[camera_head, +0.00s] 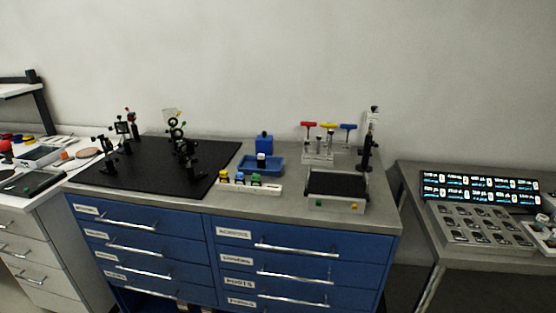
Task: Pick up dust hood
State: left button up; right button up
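I cannot make out a dust hood for certain in the head view. A grey-topped bench with blue drawers (300,215) stands in the middle. On its left lies a black breadboard (140,180) with several dark optic mounts (184,150) standing on it. A small pale, clear-looking plate (170,115) shows at the back among the mounts; it is too small to tell what it is. Neither of my grippers is in view.
A blue tray (273,168), a blue bottle (264,142), a white strip with coloured knobs (236,186), a rack of coloured T-handles (318,150) and a black-topped device (337,187) stand on the bench. A lit display (480,188) is at right, a white desk (50,200) at left.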

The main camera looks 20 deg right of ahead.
aim_at(264, 144)
jog(key=u, duration=1.2)
jog(key=i, duration=1.35)
jog(key=z, duration=0.95)
jog(key=i, duration=0.65)
jog(key=z, duration=0.7)
